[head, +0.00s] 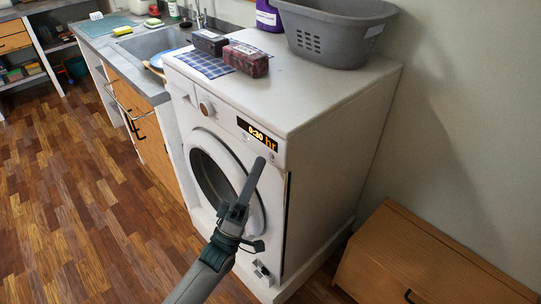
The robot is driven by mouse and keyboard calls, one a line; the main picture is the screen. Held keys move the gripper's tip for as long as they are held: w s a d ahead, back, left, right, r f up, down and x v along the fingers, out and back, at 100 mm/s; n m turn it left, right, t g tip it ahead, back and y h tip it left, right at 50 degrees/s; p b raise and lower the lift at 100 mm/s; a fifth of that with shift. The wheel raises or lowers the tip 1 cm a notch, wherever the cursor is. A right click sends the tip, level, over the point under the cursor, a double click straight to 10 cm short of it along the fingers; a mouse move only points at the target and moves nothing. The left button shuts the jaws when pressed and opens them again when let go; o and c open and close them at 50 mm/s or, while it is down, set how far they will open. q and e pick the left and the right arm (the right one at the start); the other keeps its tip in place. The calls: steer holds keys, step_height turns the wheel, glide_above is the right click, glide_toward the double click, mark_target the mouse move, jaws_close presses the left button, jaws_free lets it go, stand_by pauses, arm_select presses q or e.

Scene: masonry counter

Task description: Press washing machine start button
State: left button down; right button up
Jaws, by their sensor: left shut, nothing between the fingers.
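The white washing machine (345,108) stands at the middle of the head view, with its front facing the lower left. Its dark display (258,133) shows "0:30 hr" in orange near the right end of the front panel. A round dial (206,109) sits towards the panel's left end. The round door (207,174) is below, partly hidden by my arm. My left gripper (258,162) is shut and empty, pointing up in front of the machine, with its tips just below the display. I cannot tell whether it touches the panel. I cannot make out the start button clearly. My right gripper is not in view.
A grey basket (335,35), a purple container (269,15), a checked cloth (203,65) and two small boxes stand on the machine's top. A sink counter (104,44) adjoins at left. A wooden cabinet (425,262) stands at right. The wooden floor (85,200) at left is clear.

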arm_select(q)
steer(key=shift+w+d, duration=0.3)
stand_by(0.5)
stand_by(0.5)
